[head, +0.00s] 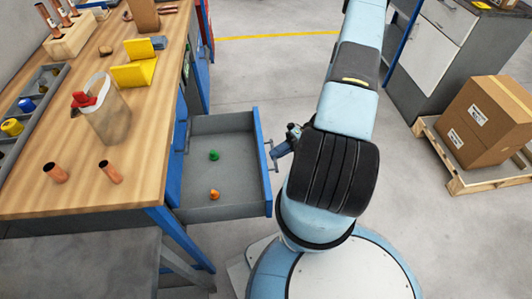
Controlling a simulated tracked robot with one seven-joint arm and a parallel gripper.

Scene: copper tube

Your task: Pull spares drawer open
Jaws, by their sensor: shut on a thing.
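The spares drawer (235,141) under the workbench stands pulled out to the right, with a grey inside and a blue front (262,165). A green piece (214,155) and an orange piece (214,194) lie on its floor. A bar handle (270,150) runs along the outside of the front. My gripper (277,151) is at the handle, shut on it, coming from the right. My own arm hides part of the gripper.
The wooden bench top (150,165) holds two short copper tubes (55,172), a jar-like container (108,118) with a red item, and a yellow holder (134,74). Cardboard boxes (485,120) stand on a pallet (465,178) at right. Grey floor is free beyond the drawer.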

